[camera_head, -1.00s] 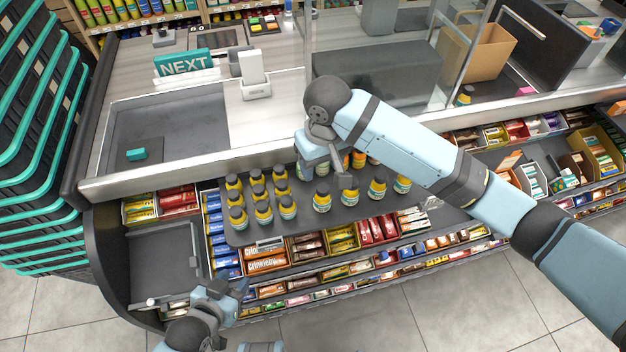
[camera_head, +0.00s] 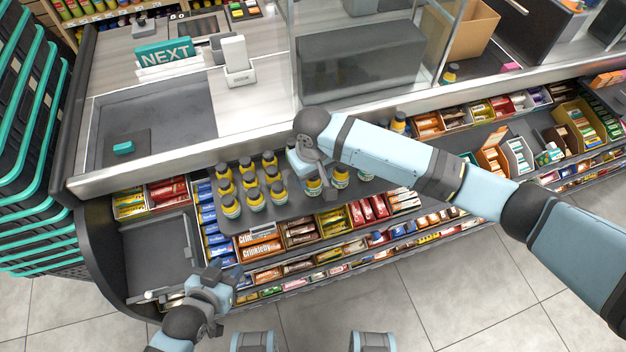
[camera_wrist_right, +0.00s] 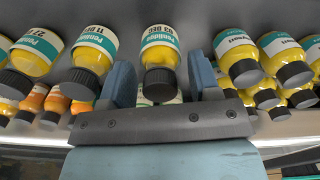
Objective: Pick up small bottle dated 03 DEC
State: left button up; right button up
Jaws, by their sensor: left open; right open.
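The small bottle dated 03 DEC (camera_wrist_right: 160,62) is yellow with a black cap and a white and teal label. In the right wrist view it stands between the two spread fingers of my right gripper (camera_wrist_right: 162,82), with a small gap on each side. My left gripper (camera_head: 226,278) is open and empty, low in front of the shelves.
Beside it, a bottle reading 11 DEC (camera_wrist_right: 92,58) stands close to one finger. Several similar bottles (camera_head: 254,198) form a group to the left on the grey shelf (camera_head: 290,208). The counter edge (camera_head: 180,165) runs just behind; candy boxes (camera_head: 262,247) fill the shelves below.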

notch_tip(320, 180, down, 2)
jog(key=shift+f, duration=0.1)
jog(key=c, duration=0.7)
jog(key=shift+c, duration=0.2)
